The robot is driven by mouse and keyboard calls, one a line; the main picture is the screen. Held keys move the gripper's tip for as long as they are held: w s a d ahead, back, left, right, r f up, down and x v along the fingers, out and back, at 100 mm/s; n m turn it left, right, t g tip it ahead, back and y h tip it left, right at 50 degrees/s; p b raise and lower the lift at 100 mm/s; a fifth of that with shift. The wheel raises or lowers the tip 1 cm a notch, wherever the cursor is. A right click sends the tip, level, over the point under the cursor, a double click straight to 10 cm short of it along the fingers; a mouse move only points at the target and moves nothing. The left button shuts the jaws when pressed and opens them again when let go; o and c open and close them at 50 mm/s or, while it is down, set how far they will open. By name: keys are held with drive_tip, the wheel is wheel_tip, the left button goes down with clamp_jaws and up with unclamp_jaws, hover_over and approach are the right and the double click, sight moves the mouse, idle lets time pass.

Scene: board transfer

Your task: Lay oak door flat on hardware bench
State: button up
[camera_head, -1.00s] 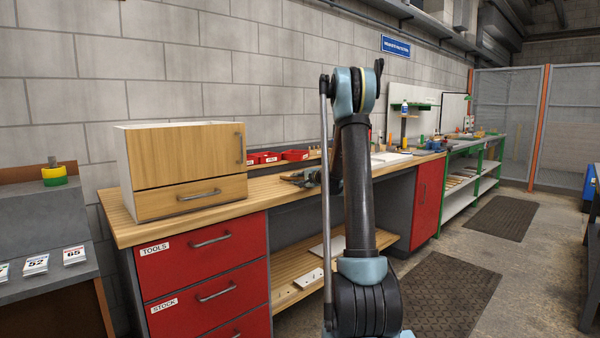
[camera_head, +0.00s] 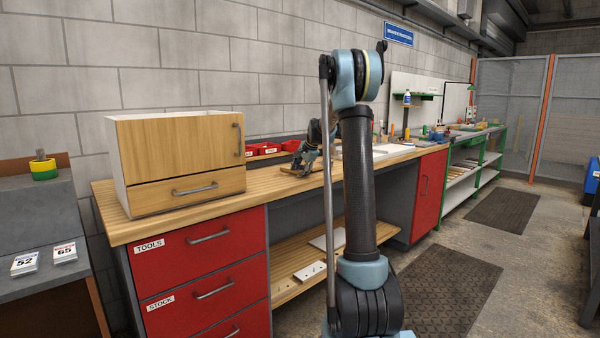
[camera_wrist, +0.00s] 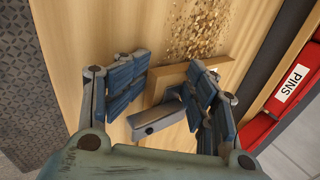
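The oak door (camera_head: 178,145) is the upright upper front of a white-sided cabinet on the left of the wooden bench top (camera_head: 160,222). It has a dark vertical handle near its right edge and looks closed. My gripper (camera_head: 302,165) is low over the bench top, to the right of the cabinet and apart from the door. In the wrist view my gripper (camera_wrist: 165,85) has its fingers apart. A grey block-like thing (camera_wrist: 158,122) and a small wooden piece (camera_wrist: 192,72) lie below and between the fingers; contact is unclear.
Red bins (camera_head: 264,149) stand along the bench's back edge; one labelled PINS (camera_wrist: 290,88) is right of my gripper. Sawdust (camera_wrist: 200,30) lies on the wood. A drawer front (camera_head: 188,191) is below the door. Bare bench top lies in front of the cabinet.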

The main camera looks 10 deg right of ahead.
sight(304, 178)
drive_tip(key=shift+d+f, duration=0.1)
drive_tip(key=shift+f, duration=0.6)
drive_tip(key=shift+s+d+r, duration=0.4)
drive_tip(key=shift+s+r, duration=0.15)
drive_tip(key=shift+s, duration=0.25)
drive_tip(key=shift+s+d+r, duration=0.35)
drive_tip(key=shift+s+r, duration=0.2)
drive_tip(key=shift+s, duration=0.25)
drive_tip(key=o, duration=0.6)
drive_tip(key=shift+r, duration=0.1)
wheel_tip(304, 178, up, 8)
drive_tip(key=s, duration=0.1)
drive_tip(key=shift+d+f, duration=0.25)
drive_tip(key=shift+d, duration=0.1)
